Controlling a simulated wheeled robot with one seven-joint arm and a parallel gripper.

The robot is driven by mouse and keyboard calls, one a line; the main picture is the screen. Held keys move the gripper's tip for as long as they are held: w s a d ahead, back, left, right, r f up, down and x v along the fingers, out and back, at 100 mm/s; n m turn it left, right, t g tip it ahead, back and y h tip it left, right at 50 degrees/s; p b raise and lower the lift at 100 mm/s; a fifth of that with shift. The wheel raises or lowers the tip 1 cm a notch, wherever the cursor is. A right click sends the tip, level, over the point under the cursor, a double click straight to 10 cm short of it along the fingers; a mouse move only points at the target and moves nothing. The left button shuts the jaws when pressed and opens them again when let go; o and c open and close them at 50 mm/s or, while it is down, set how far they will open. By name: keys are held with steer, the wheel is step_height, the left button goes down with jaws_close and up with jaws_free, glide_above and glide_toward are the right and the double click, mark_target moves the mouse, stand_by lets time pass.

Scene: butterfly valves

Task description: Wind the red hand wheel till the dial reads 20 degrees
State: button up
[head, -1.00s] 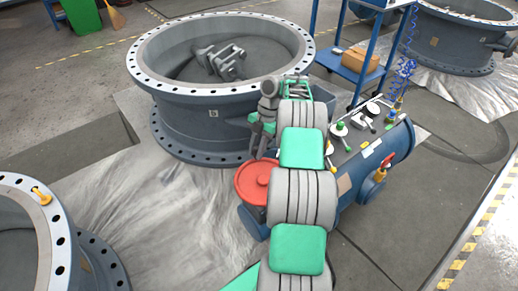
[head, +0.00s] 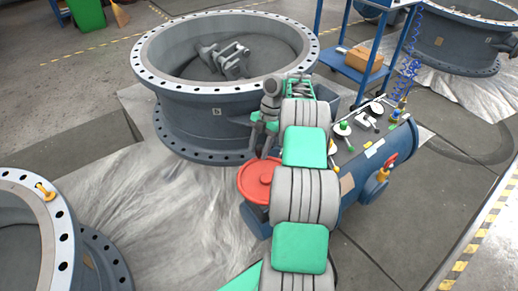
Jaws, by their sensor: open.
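The red hand wheel (head: 258,180) is a flat disc at the near end of the blue actuator, beside the large grey valve (head: 225,88). My arm hides its right edge. My gripper (head: 263,150) is grey, points down and is just above the wheel's far edge. It is open and nothing shows between its fingers. I cannot tell whether the fingertips touch the rim.
The blue actuator cylinder (head: 372,170) lies right of my arm, with several knobs and a red-handled valve (head: 385,170) on it. A blue trolley (head: 357,68) with a cardboard box (head: 363,60) stands behind. Another valve ring (head: 35,225) is at lower left.

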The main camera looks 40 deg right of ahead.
steer(key=shift+r, duration=0.1)
steer(key=p+v, duration=0.6)
steer(key=p, duration=0.2)
steer(key=shift+r, duration=0.4)
steer(key=shift+w+d+r+p, duration=0.1)
steer(key=shift+d+r+p, duration=0.3)
steer(key=shift+p, duration=0.8)
